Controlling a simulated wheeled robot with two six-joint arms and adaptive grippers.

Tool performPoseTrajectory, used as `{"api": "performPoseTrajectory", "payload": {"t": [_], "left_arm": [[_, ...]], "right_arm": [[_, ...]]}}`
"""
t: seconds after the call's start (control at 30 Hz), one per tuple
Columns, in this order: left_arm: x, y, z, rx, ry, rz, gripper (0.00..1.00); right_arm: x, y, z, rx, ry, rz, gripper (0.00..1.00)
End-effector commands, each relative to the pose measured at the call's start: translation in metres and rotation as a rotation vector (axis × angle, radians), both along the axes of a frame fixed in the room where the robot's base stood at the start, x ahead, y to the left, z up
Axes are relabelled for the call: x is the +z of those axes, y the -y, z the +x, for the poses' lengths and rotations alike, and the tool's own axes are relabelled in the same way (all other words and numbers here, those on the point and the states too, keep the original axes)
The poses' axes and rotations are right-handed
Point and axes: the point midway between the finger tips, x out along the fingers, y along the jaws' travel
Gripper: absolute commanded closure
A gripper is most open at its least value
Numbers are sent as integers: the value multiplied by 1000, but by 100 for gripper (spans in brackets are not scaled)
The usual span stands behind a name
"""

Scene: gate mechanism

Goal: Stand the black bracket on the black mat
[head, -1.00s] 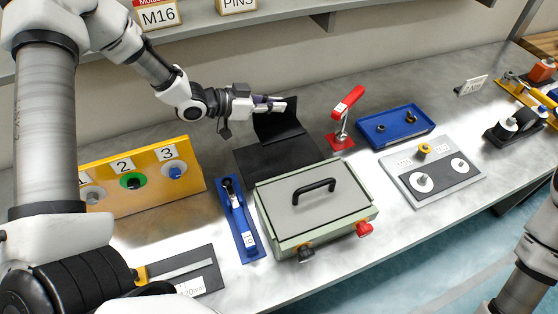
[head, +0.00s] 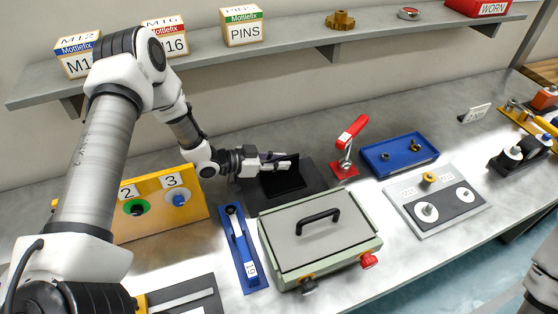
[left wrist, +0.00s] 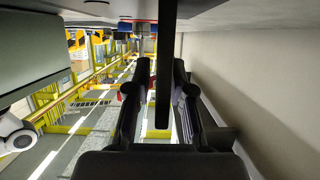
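The black bracket (head: 284,182) is at the black mat (head: 315,178), its dark plate rising beside my left gripper's fingers. Its base is hard to tell from the mat, so contact with it is unclear. My left gripper (head: 279,160) reaches in from the left at the height of the plate. In the left wrist view the bracket's plate (left wrist: 165,50) stands edge-on between the two fingers (left wrist: 162,75). A bright gap shows between the left-hand finger and the plate, so the fingers look open around it. My right gripper is out of view.
A pale green box with a black handle (head: 320,232) stands just in front of the mat. A red toggle clamp (head: 346,150) is to its right, beside a blue tray (head: 400,154). A yellow numbered panel (head: 160,205) and blue fixture (head: 241,250) are left. A shelf (head: 300,48) runs behind.

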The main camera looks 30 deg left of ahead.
Motion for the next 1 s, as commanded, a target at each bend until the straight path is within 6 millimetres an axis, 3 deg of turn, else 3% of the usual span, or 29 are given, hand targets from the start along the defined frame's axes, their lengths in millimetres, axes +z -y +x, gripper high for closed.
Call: {"api": "performPoseTrajectory", "payload": {"t": [0.37,0.6,0.8,1.0], "left_arm": [[4,-2,-2,2,0,0,67],[21,-32,-34,8,2,-7,67],[39,-60,-65,6,4,-6,67],[45,-74,-82,2,3,-1,67]], "right_arm": [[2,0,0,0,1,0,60],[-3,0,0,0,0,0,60],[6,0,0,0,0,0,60],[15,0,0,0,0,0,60]]}}
